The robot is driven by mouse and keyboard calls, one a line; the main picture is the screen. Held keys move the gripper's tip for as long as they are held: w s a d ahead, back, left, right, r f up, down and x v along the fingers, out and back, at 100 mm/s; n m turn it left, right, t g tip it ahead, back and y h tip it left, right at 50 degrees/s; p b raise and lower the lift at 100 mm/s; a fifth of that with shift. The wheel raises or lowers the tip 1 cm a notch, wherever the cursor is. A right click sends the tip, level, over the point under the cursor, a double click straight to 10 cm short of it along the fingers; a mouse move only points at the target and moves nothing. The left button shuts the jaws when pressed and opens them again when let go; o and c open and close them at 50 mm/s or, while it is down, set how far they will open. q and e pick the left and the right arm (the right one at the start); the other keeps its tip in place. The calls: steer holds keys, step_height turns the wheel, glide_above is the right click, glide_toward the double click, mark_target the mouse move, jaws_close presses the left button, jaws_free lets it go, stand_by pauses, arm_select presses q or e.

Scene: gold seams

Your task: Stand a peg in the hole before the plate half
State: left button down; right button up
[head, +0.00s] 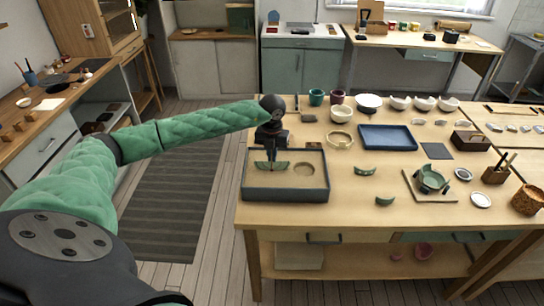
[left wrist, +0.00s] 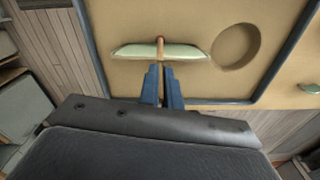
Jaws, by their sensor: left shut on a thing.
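A pale green plate half (head: 264,167) stands on edge in the sand of a dark-rimmed tray (head: 285,194) at the table's front left. In the left wrist view the plate half (left wrist: 185,51) lies just past my fingertips. My left gripper (head: 271,156) points down over it; in the left wrist view its blue fingers (left wrist: 162,75) are shut on a thin brown peg (left wrist: 160,47). The peg crosses the middle of the plate half in that view. Whether it touches the plate half or sits in a hole, I cannot tell; no hole shows there. My right gripper is not in view.
A round hollow (head: 304,169) in the sand is right of the plate half. Green shards (head: 365,171) lie on the bare table to the right.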

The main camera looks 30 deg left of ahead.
arm_select(q)
steer(key=shift+r+p, duration=0.55)
steer(key=shift+r, duration=1.5)
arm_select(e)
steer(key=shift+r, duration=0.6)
arm_select(q)
steer(key=shift+f, duration=0.2)
steer(key=shift+f+b, duration=0.45)
steer(key=shift+b, duration=0.1)
steer(key=shift+f+b, duration=0.9)
steer(key=shift+f, duration=0.2)
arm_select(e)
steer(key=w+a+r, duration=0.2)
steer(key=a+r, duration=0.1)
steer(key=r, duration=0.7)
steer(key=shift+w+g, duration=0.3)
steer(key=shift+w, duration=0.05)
arm_select(q)
steer(key=shift+f+b, duration=0.55)
steer(key=shift+b, duration=0.45)
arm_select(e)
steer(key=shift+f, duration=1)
